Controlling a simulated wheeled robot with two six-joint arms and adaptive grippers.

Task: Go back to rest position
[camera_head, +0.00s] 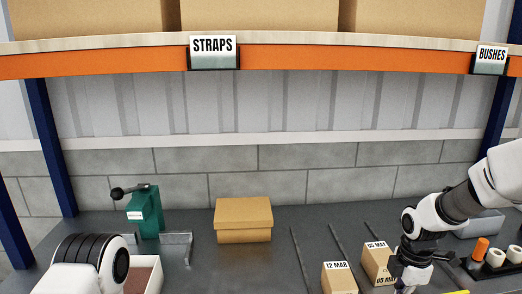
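My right arm comes in from the right. Its gripper (410,284) points down near the bottom edge, just right of a small carton with a date label (377,263). I cannot tell whether it touches that carton or whether its fingers are open. My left arm shows only as a white link and a black ribbed joint at the bottom left; its gripper is out of the picture.
The dark bench (285,265) carries a green device with a black knob (146,212), a brown lidded box (243,220), a "12 MAR" carton (340,278), an open white box (144,275) and a rack of spools (497,258). An orange shelf beam (330,58) crosses above.

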